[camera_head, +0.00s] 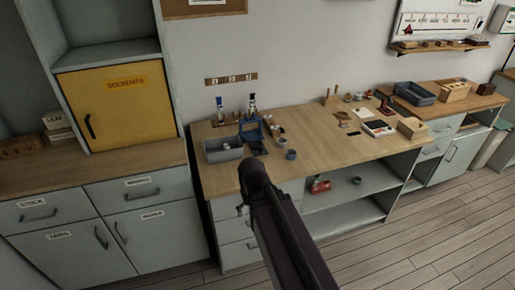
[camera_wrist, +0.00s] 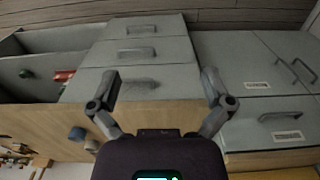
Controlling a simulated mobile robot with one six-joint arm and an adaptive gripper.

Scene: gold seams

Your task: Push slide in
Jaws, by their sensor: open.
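No part is marked as the slide, and I cannot tell which one it is. A grey drawer stack (camera_head: 235,232) stands under the workbench's left end in the head view, partly behind my arm. In the wrist view the same stack is upside down, with a top drawer (camera_wrist: 130,85), a middle drawer (camera_wrist: 137,52) and a bottom drawer (camera_wrist: 140,27), each with a bar handle. I see no drawer clearly pulled out. My gripper (camera_wrist: 158,75) is open and empty, its fingers spread over the top drawer's front. I cannot tell their distance from it.
The wooden workbench (camera_head: 310,150) carries a grey bin (camera_head: 222,150), a blue stand (camera_head: 251,130) and small cups. Open shelves (camera_head: 345,190) lie right of the drawers. A grey cabinet with labelled drawers (camera_head: 125,190) stands left. The plank floor (camera_head: 430,235) in front is clear.

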